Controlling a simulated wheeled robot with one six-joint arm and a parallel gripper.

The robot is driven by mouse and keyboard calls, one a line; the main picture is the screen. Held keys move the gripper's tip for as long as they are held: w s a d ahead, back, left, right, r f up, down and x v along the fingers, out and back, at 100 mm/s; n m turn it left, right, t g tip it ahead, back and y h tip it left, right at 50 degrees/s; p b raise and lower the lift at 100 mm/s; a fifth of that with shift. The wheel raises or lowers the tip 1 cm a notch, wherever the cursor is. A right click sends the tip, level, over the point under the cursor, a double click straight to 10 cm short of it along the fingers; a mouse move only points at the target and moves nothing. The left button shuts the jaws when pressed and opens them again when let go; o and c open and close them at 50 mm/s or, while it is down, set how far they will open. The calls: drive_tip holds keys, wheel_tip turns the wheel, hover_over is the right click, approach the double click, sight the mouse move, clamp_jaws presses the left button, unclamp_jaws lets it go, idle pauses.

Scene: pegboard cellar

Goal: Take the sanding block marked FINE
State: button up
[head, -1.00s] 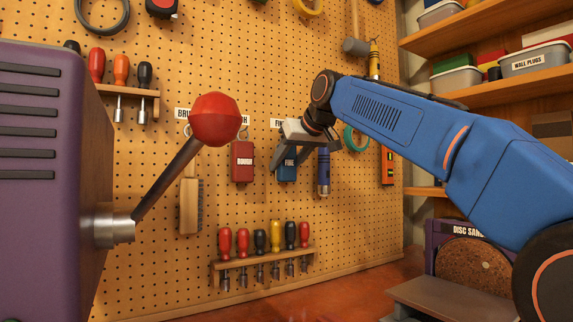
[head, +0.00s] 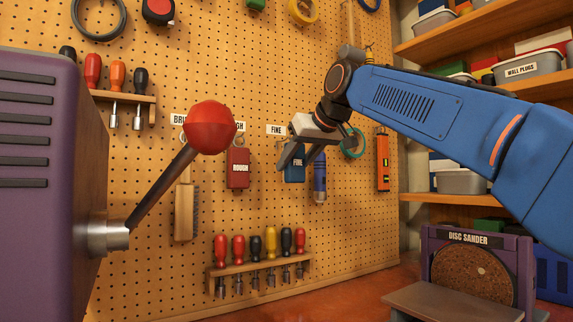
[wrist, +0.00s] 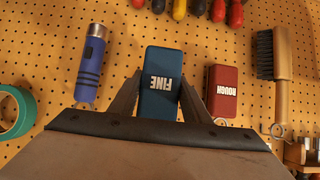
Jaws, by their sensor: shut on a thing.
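The blue sanding block marked FINE (head: 296,172) is between the fingers of my gripper (head: 298,160), in front of the pegboard. In the wrist view the block (wrist: 160,88) sits between both fingers (wrist: 161,80), its lettering upside down. My gripper is shut on it. The fingers cover part of the block in the head view, and its top end is hidden. A dark red block marked ROUGH (head: 238,168) hangs to its left and also shows in the wrist view (wrist: 222,92).
A blue torch (head: 319,178) hangs close to the right of the block, with a green tape roll (head: 352,143) beyond. A brush (head: 185,208) hangs left. A screwdriver rack (head: 262,265) is below. A machine lever with a red knob (head: 210,127) stands in the left foreground.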

drive_tip(key=s+d, duration=0.6)
drive_tip(key=s, duration=0.4)
drive_tip(key=shift+d, duration=0.35)
drive_tip(key=o, duration=0.4)
drive_tip(key=c, duration=0.8)
